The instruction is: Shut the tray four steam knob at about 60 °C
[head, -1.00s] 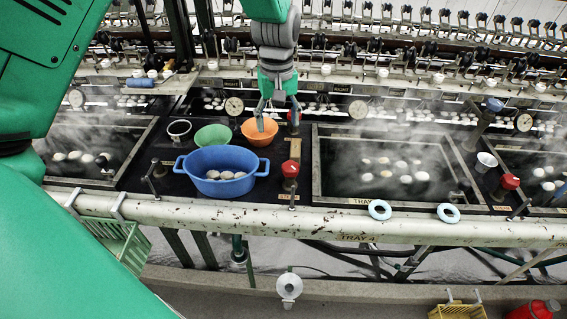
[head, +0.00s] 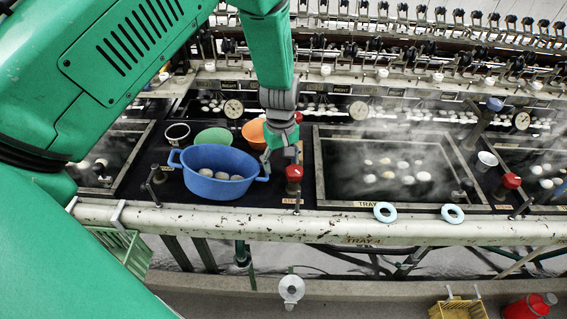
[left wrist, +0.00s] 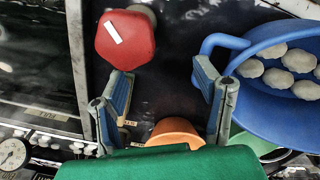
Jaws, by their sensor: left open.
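A red knob (head: 293,173) stands on a post beside a label that seems to read STEAM, at the left front corner of the tray four basin (head: 318,170). In the left wrist view the red knob (left wrist: 126,40) has a white mark and lies just beyond the left finger. My left gripper (head: 275,165) is open and empty between this knob and the blue tub (head: 212,162). In the left wrist view the gripper (left wrist: 163,85) points down over the dark deck, apart from the knob. My right gripper is out of view.
The blue tub's handle (left wrist: 220,42) is close to the gripper's right finger. An orange bowl (head: 253,131) and a green bowl (head: 214,138) stand behind the tub. Another red knob (head: 511,181) is right of the basin. Two pale blue rings (head: 385,212) (head: 452,213) rest on the front rail.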

